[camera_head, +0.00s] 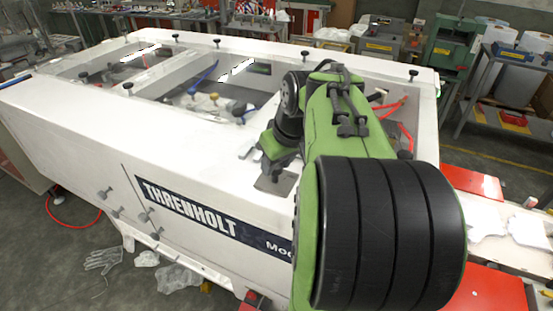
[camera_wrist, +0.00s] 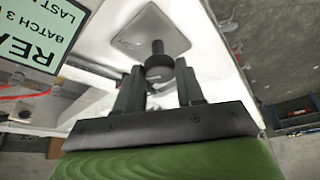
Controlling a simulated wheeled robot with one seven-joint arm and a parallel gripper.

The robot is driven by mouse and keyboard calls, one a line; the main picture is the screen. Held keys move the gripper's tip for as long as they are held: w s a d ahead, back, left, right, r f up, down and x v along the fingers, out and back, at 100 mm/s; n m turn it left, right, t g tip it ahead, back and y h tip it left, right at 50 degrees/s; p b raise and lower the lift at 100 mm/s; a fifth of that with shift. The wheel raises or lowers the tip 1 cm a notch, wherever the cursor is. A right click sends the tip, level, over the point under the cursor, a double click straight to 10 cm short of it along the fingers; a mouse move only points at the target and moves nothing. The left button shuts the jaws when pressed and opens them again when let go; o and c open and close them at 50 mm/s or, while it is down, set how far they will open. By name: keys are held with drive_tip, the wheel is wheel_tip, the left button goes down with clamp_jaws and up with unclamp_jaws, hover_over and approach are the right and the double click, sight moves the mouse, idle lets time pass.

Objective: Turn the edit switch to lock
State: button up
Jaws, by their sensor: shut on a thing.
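The edit switch shows in the wrist view as a dark round knob (camera_wrist: 158,62) with a narrower stem, on a grey metal plate (camera_wrist: 128,42) fixed to a white panel. My gripper (camera_wrist: 160,76) has one dark finger on each side of the knob and is shut on it. Any lock marking is not readable. In the head view, my gripper (camera_head: 279,150) is at the front edge of the white THRENHOLT machine (camera_head: 75,105), over a grey plate (camera_head: 275,183). The knob is hidden there by my gripper.
A pale green screen (camera_wrist: 40,32) with cut-off text is at the upper left of the wrist view. Black knobs (camera_head: 218,42) stand along the machine's top. A glove (camera_head: 103,260) and clear plastic (camera_head: 178,277) lie on the floor. Red panels (camera_head: 470,182) are at the right.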

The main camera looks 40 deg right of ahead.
drive_tip(key=n+p, duration=0.1)
drive_tip(key=n, duration=0.1)
drive_tip(key=n+y, duration=0.1)
drive_tip(key=shift+d+r+n+y+p, duration=0.1)
drive_tip(key=shift+d+n+y+p, duration=0.05)
drive_tip(key=shift+n+y+p, duration=0.2)
drive_tip(key=n+y+p, duration=0.1)
drive_tip(key=n, duration=0.1)
drive_tip(key=n+p, duration=0.1)
drive_tip(key=n, duration=0.1)
drive_tip(key=shift+d+n+y, duration=0.15)
drive_tip(key=shift+n+y, duration=0.2)
drive_tip(key=n+p, duration=0.1)
drive_tip(key=n, duration=0.1)
drive_tip(key=n+g+y+p, duration=0.1)
drive_tip(key=n, duration=0.1)
drive_tip(key=shift+w+d+g, duration=0.1)
drive_tip(key=shift+w+g, duration=0.05)
drive_tip(key=shift+g, duration=0.15)
drive_tip(key=shift+n+g+y+p, duration=0.4)
drive_tip(key=shift+n+p, duration=0.35)
drive_tip(key=shift+n, duration=0.65)
drive_tip(key=shift+w, duration=0.1)
drive_tip(key=o, duration=1)
drive_tip(key=shift+o, duration=0.2)
drive_tip(key=p+v, duration=0.5)
drive_tip(key=v, duration=0.2)
drive_tip(key=shift+r, duration=0.2)
drive_tip(key=shift+d, duration=0.1)
